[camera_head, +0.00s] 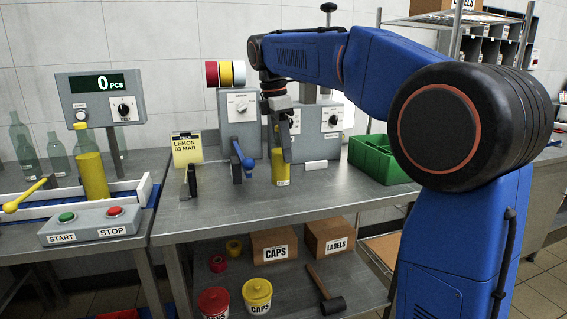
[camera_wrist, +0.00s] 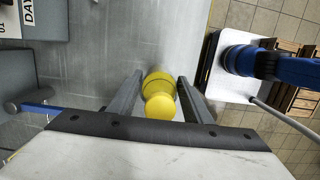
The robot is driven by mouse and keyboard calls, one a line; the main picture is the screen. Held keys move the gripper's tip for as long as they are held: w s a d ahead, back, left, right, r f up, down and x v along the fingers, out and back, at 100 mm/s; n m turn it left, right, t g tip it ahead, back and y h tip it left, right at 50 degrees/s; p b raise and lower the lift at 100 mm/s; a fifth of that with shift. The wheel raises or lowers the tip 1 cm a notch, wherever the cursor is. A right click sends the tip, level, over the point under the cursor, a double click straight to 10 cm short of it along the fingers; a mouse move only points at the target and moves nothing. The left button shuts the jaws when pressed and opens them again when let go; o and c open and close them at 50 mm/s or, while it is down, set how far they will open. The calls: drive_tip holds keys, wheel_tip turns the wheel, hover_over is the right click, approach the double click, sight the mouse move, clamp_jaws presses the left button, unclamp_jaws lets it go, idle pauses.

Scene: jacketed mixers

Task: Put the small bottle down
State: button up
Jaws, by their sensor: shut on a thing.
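The small yellow bottle (camera_head: 281,170) is upright over the steel table (camera_head: 250,205), in front of the grey machines. I cannot tell whether its base touches the table or hangs just above it. My gripper (camera_head: 283,152) points down and is shut on the bottle. In the wrist view the bottle (camera_wrist: 160,98) sits between the two dark fingers of my gripper (camera_wrist: 160,80), its round yellow cap towards the camera. The fingers partly hide the bottle's upper part in the head view.
A blue-handled lever (camera_head: 241,158) stands just left of the bottle. A green crate (camera_head: 378,160) is to the right, and a yellow sign (camera_head: 187,149) to the left. A larger yellow bottle (camera_head: 92,177) stands on the conveyor at the far left. The table front is clear.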

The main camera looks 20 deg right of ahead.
sight(277, 127)
drive_tip(key=shift+f, duration=1.95)
drive_tip(key=o, duration=1.6)
drive_tip(key=shift+f, duration=0.15)
drive_tip(key=shift+c, duration=0.2)
drive_tip(key=r, duration=0.4)
drive_tip(key=a+r, duration=0.1)
drive_tip(key=r, duration=0.7)
drive_tip(key=shift+a+r, duration=0.1)
drive_tip(key=shift+a, duration=0.3)
